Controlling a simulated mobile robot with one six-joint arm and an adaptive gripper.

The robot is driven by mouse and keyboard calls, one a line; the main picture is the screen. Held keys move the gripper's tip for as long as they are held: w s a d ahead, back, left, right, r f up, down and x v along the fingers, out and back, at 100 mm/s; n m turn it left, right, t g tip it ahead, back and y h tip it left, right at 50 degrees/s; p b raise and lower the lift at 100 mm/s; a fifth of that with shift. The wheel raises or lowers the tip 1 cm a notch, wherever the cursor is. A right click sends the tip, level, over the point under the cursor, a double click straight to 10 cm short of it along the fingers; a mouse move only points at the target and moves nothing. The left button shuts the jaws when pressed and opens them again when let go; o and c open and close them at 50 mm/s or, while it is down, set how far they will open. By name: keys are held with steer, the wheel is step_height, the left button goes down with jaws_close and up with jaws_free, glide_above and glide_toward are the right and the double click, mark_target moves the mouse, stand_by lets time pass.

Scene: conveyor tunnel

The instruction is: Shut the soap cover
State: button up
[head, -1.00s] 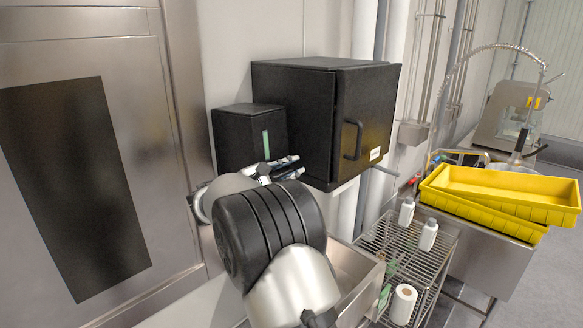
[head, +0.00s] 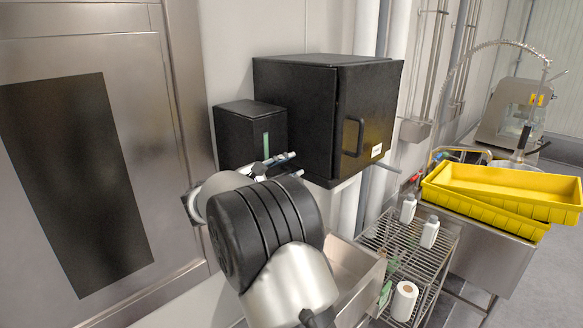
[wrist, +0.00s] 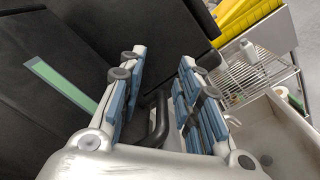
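A small black wall box (head: 240,140) with a green strip on its front is on the left. A larger black box (head: 300,100) beside it has a front door with a bar handle (head: 353,137) and a white label. I cannot tell for certain which bears the soap cover. My gripper (head: 284,164) is in front of the small box's lower right part. In the wrist view my gripper (wrist: 165,80) has its fingers apart. A black curved bar (wrist: 157,118) shows between them, untouched as far as I can see. The green strip (wrist: 60,82) is to their left.
A steel basin (head: 350,275) lies below my arm. A wire rack (head: 400,245) with white bottles and a paper roll (head: 403,301) is right of it. Yellow crates (head: 500,190) stand farther right. A steel panel (head: 130,60) closes off the left side.

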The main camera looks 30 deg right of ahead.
steer(key=v, duration=1)
steer(key=shift+s, duration=0.1)
